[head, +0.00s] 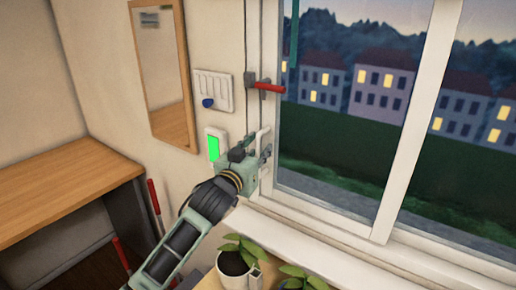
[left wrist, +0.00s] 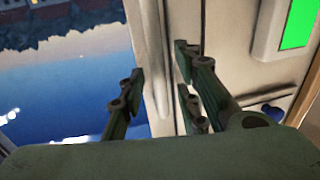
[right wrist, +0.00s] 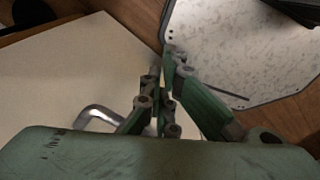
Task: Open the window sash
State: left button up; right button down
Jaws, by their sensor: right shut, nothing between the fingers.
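The window sash (head: 268,190) is a white frame around dark glass at the right of the head view. It looks closed against its frame. A red-gripped handle (head: 268,87) sticks out from its left side. My left gripper (head: 256,150) is lower down, at the sash's left edge, beside a small white bar-like part (head: 262,133). In the left wrist view my left fingers (left wrist: 160,80) stand apart, with a white upright strip (left wrist: 155,60) showing between them. I cannot tell whether they touch it. My right gripper (right wrist: 165,85) is shut and empty, away from the window.
A white panel with a blue knob (head: 210,92) and a green-lit switch (head: 214,146) are on the wall left of the window. Potted plants (head: 236,262) stand below the sill. A wooden desk (head: 60,190) is at left. A grey metal handle (right wrist: 98,115) shows in the right wrist view.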

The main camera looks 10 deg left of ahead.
pick_arm(q)
grip_shut()
dwell(0.6)
